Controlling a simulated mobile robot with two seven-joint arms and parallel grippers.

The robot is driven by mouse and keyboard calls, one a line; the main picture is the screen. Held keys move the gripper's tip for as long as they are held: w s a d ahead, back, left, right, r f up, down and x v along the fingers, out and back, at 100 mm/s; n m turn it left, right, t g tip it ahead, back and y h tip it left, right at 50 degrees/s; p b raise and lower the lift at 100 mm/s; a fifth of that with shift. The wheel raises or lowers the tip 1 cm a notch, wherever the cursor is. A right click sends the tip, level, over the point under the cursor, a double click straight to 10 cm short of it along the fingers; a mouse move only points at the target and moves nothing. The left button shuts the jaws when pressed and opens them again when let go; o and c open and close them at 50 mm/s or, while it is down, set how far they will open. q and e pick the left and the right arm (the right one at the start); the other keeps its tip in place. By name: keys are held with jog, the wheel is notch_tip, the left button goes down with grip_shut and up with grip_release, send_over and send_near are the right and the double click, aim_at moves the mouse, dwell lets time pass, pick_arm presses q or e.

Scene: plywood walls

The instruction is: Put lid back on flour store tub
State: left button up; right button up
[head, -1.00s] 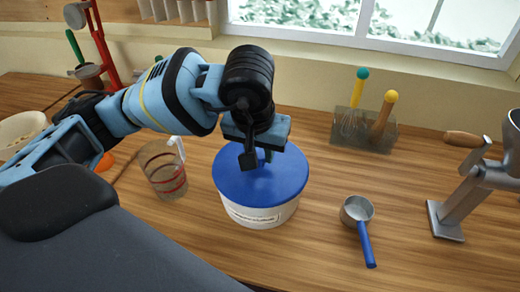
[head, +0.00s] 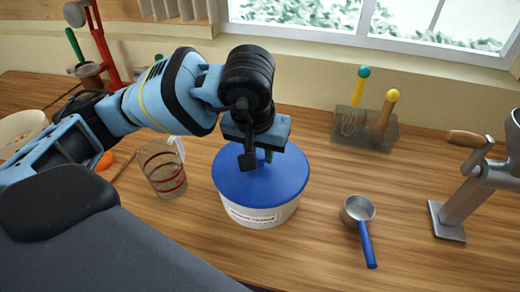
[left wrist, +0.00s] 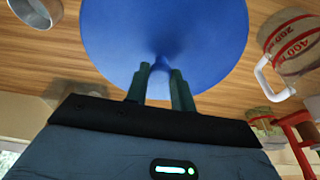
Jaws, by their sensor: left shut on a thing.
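The flour store tub (head: 262,215) is a white round tub with a printed label, standing on the wooden worktop. The blue lid (head: 258,187) lies over its top and looks level; whether it is pressed fully down I cannot tell. My left gripper (head: 258,158) is above the middle of the lid, shut on its knob. In the left wrist view the two fingers (left wrist: 160,88) close on the blue knob (left wrist: 160,72), with the lid (left wrist: 165,30) spread out beyond them. My right gripper is not in view.
A measuring jug with red marks (head: 163,171) stands left of the tub. A metal scoop with a blue handle (head: 358,212) lies to the right. A utensil holder (head: 355,128) stands by the wall, and a metal hand-cranked device (head: 462,190) is far right. Worktop between them is clear.

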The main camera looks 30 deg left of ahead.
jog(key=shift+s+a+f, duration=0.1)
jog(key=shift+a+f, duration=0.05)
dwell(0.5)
pick_arm(q)
jog(key=o, duration=1.5)
jog(key=shift+o, duration=0.2)
jog(key=shift+r+p, duration=0.45)
jog(key=shift+r, duration=1)
jog(key=shift+r+p, duration=0.65)
jog(key=shift+r, duration=1.4)
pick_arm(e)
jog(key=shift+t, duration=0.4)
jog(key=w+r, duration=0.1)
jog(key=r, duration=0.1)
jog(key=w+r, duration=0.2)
